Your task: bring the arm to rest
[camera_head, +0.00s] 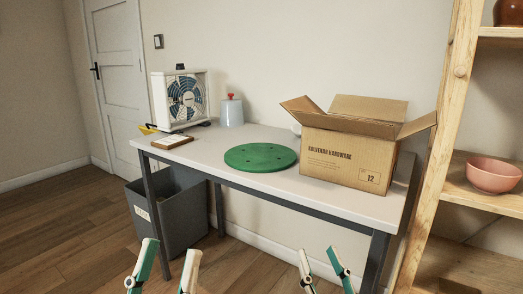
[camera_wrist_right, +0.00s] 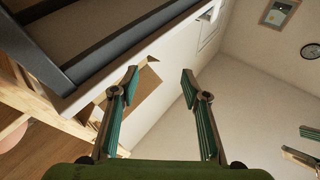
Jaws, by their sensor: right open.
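My left gripper (camera_head: 163,268) is at the bottom of the head view, low in front of the table. Its two green-padded fingers stand apart with nothing between them. My right gripper (camera_head: 322,268) is at the bottom, to the right of it, also with its fingers apart and empty. Neither gripper touches anything in view.
A grey bin (camera_head: 170,212) stands underneath. A wooden shelf (camera_head: 450,130) with a pink bowl (camera_head: 493,175) is at right.

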